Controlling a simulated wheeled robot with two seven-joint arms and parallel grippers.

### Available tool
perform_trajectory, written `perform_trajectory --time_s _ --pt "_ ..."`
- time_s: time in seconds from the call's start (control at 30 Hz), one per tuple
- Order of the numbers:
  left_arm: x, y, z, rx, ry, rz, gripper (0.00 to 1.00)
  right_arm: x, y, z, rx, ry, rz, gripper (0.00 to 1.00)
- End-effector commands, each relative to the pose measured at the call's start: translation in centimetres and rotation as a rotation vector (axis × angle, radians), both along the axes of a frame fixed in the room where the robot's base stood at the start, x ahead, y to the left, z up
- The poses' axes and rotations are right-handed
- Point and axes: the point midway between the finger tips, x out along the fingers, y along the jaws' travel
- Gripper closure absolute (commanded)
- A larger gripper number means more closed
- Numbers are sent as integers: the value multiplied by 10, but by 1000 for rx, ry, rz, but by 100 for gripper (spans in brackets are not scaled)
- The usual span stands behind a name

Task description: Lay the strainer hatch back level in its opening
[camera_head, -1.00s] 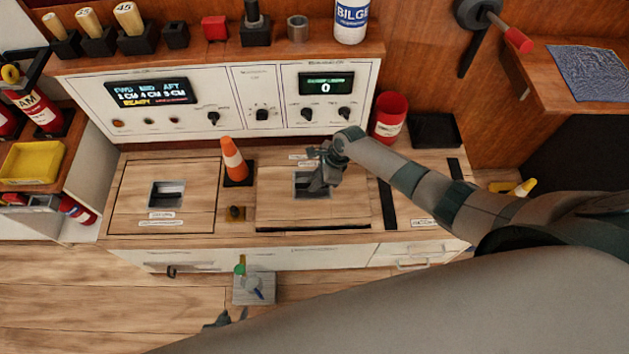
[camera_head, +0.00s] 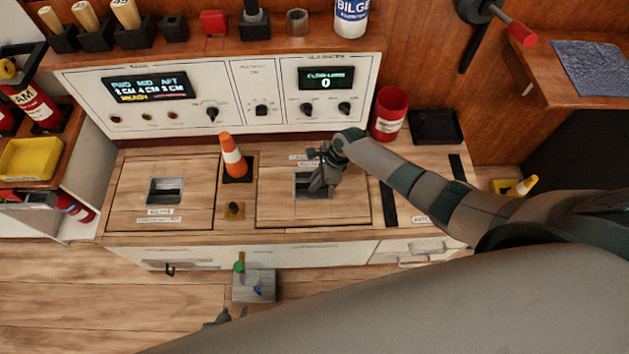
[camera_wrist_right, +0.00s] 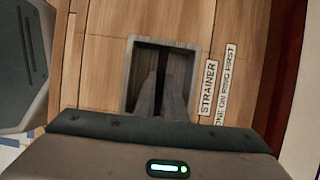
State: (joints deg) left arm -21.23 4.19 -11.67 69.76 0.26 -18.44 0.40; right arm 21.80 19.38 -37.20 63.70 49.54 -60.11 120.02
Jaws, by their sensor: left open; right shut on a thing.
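The strainer hatch (camera_head: 275,205) is a square wooden panel in the counter top, with a metal-rimmed recess in its middle. It looks level with the counter around it, with no wide gap at its front edge. My right gripper (camera_head: 318,188) reaches down into the recess and is shut on the hatch's grip, which the fingers mostly hide. In the right wrist view the fingers (camera_wrist_right: 162,95) are inside the recess, beside a STRAINER label on the hatch (camera_wrist_right: 105,60). My left gripper (camera_head: 229,317) is low at the bottom, partly hidden, open and apart from the hatch.
A similar hatch (camera_head: 195,185) lies to the left. A red canister (camera_head: 390,114) and a black tray (camera_head: 435,127) are at the back right. A control panel (camera_head: 220,85) rises behind.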

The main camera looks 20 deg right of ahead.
Motion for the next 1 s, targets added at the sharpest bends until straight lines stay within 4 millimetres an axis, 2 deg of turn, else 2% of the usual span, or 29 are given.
perform_trajectory --time_s 0.47,0.5,0.57,1.0 --pt "0 0 -7 0 0 0 59 2 1 -10 3 -5 -2 100" --pt "0 0 -6 0 0 0 59 2 1 -9 3 -5 -2 82" --pt "0 0 -6 0 0 0 59 2 1 -9 3 -4 -1 68" --pt "-1 1 -6 2 7 1 59 -1 0 -12 -1 2 -1 67"
